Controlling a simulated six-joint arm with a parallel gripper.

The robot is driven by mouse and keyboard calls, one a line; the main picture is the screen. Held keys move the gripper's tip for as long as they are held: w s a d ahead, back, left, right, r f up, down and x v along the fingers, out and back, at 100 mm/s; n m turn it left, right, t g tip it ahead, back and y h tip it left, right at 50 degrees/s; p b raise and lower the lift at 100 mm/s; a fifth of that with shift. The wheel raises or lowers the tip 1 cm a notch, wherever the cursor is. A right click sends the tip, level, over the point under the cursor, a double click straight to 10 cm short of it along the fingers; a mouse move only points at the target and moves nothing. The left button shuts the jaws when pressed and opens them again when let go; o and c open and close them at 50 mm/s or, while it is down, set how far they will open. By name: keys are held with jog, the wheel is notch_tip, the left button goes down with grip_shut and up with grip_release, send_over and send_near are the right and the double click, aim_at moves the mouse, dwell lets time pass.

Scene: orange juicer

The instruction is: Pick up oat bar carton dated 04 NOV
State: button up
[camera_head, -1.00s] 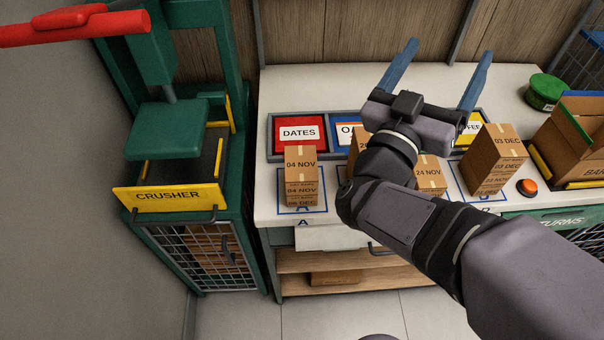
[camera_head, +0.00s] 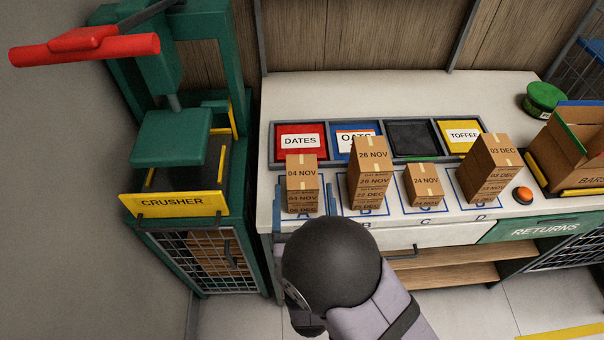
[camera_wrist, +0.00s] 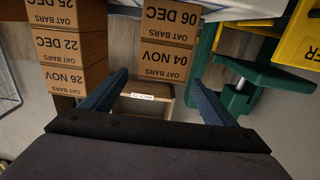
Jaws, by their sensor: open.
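The oat bar carton dated 04 NOV (camera_head: 301,178) is the top carton of the stack on pad A. It rests on a carton marked 06 DEC (camera_head: 303,208). In the wrist view, which is upside down, the 04 NOV carton (camera_wrist: 165,62) shows its printed front, with 06 DEC (camera_wrist: 172,20) above it in the picture. My gripper (camera_wrist: 157,78) is open, with blue fingers pointing at the 04 NOV front, one towards each side. In the head view my gripper (camera_head: 304,202) is low in front of stack A. Contact cannot be told.
Stack B (camera_head: 368,180), topped by 26 NOV, stands close to the right. A low 24 NOV carton (camera_head: 424,184) and a 03 DEC stack (camera_head: 490,165) stand further right. The crusher (camera_head: 172,200) is at the left. An orange button (camera_head: 523,195) and an open box (camera_head: 575,140) are at right.

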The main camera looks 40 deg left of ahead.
aim_at(302, 171)
jog(key=shift+p+x, duration=0.5)
jog(key=shift+x, duration=0.55)
jog(key=shift+w+a+p, duration=0.2)
jog(key=shift+a+p, duration=0.05)
jog(key=shift+p, duration=0.1)
jog(key=shift+p+x, duration=1.25)
jog(key=shift+x, duration=1.05)
jog(key=shift+f, duration=0.15)
jog(key=shift+c, duration=0.2)
jog(key=c, duration=1.2)
jog(key=shift+r+b, duration=1.3)
jog(key=shift+r, duration=3.8)
